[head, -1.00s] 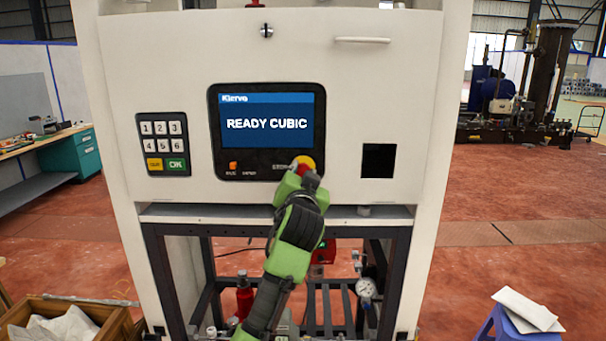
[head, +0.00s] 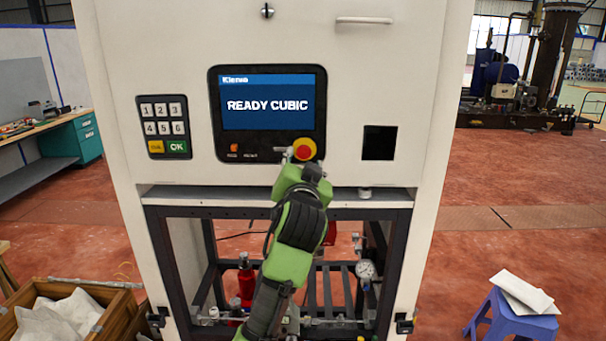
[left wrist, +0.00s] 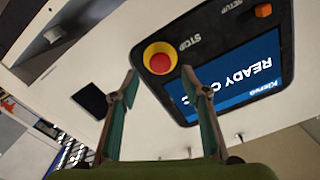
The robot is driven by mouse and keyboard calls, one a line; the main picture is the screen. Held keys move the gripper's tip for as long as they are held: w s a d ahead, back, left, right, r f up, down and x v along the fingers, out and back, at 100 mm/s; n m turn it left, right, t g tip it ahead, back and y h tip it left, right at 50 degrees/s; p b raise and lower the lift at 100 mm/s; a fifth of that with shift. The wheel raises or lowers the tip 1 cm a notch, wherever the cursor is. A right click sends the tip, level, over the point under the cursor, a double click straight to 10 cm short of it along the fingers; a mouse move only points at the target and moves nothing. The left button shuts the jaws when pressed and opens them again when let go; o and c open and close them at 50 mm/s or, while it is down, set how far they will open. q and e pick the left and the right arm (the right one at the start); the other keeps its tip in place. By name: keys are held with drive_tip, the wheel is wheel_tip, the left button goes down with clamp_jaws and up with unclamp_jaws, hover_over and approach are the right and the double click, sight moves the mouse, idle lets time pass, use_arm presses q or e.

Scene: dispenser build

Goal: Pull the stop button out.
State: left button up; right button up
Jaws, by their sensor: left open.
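The stop button (head: 305,149) is a red cap on a yellow ring at the lower right corner of the dark screen panel. It shows whole in the left wrist view (left wrist: 160,58), beside the printed word STOP. My left gripper (head: 296,160) is just below and in front of the button in the head view. In the left wrist view the fingers (left wrist: 158,82) are apart, with nothing between them, and their tips lie just short of the button. I cannot tell from the pictures whether the button is pressed in. My right gripper is not in view.
The screen (head: 267,101) reads READY CUBIC. A keypad (head: 163,127) is to its left and a dark square opening (head: 379,143) to its right. A ledge (head: 240,196) runs below the panel. A wooden crate (head: 112,310) and a blue stool (head: 512,320) stand on the floor.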

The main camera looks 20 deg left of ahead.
use_arm(q)
drive_tip(key=v, duration=0.7)
drive_tip(key=shift+s, duration=0.25)
drive_tip(key=shift+d, duration=0.1)
